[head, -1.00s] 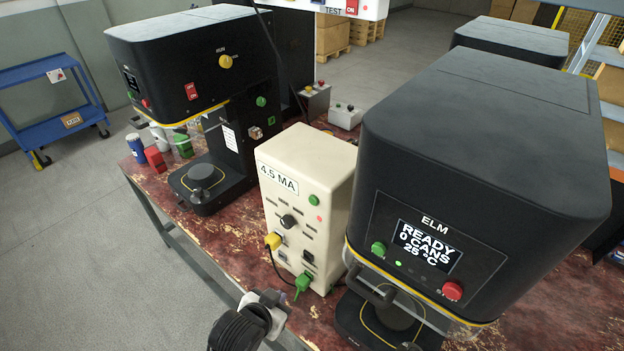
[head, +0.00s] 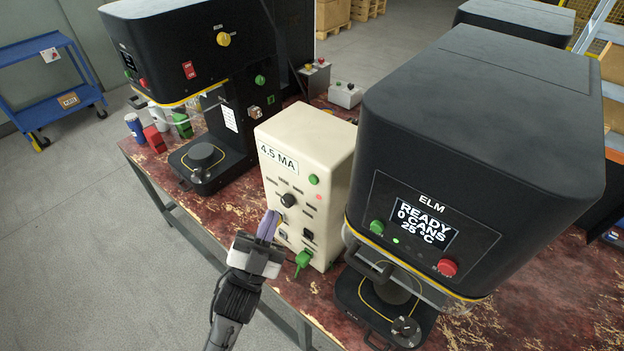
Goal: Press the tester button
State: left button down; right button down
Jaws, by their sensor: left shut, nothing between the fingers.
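The tester is a cream box (head: 305,150) labelled 4.5 MA, standing on the worn red bench. On its front panel are a green round button (head: 313,180), a small red light (head: 319,197) below it, a black knob (head: 288,200) and a green plug (head: 303,259) low down. My left gripper (head: 270,218) is shut and empty, in front of the panel's lower left part, below and left of the green button. It hides the place of the yellow plug. I cannot tell whether its fingertips touch the panel. My right gripper is not in view.
A black ELM machine (head: 480,130) with a lit screen stands close on the tester's right. Another black machine (head: 190,50) stands to the left. Small cans (head: 182,124) and two button boxes (head: 345,95) are farther back. The floor at left is open.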

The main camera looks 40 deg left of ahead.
aim_at(313, 180)
pick_arm(q)
jog(key=shift+s+d+r+m+t+h, duration=0.3)
jog(key=shift+s+r+m+t+h, duration=0.15)
jog(key=shift+m+h, duration=0.25)
jog(key=shift+w, duration=0.2)
jog(key=w+b, duration=0.1)
jog(key=w, duration=0.7)
jog(key=shift+w+d, duration=0.15)
jog(key=shift+w, duration=0.15)
jog(key=shift+w, duration=0.25)
dwell(1.7)
jog(key=shift+w, duration=0.2)
